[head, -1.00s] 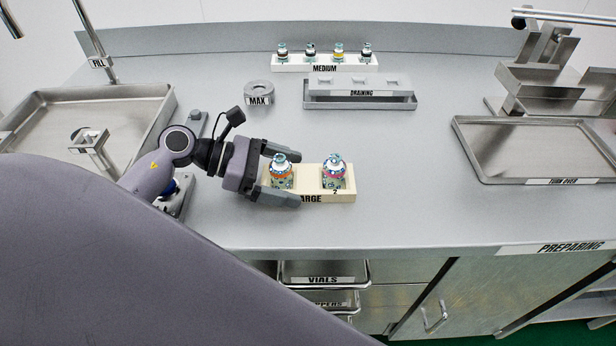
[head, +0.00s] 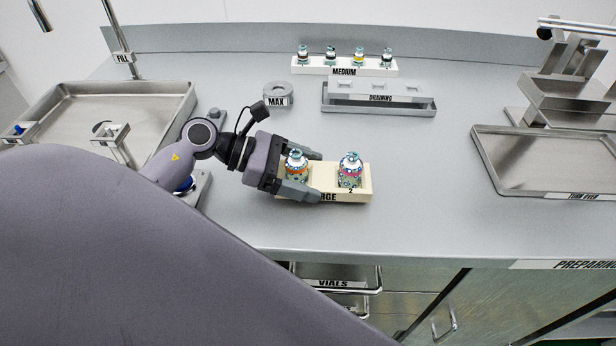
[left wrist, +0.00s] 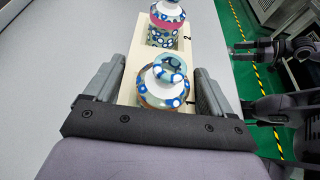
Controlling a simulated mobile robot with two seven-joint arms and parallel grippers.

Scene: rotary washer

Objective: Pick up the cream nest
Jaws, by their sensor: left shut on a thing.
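The cream nest (head: 361,196) is a long block on the counter, with a partly covered label ending in "RGE". It holds two patterned vials: an orange-banded one (head: 297,167) at the left and a pink-banded one (head: 350,170) at the place marked 2. My left gripper (head: 316,177) is shut on the nest's left end, one finger along each long side. In the left wrist view the fingers (left wrist: 149,88) flank the nest (left wrist: 131,80) around the nearer vial. The nest looks level; I cannot tell whether it is off the counter.
Behind stand the MEDIUM rack (head: 322,70) with several small vials, the DRAINING rack (head: 375,108) and the MAX ring (head: 277,92). A sink basin (head: 160,93) is at left, and a TURN OVER tray (head: 530,183) at right. The counter between nest and tray is clear.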

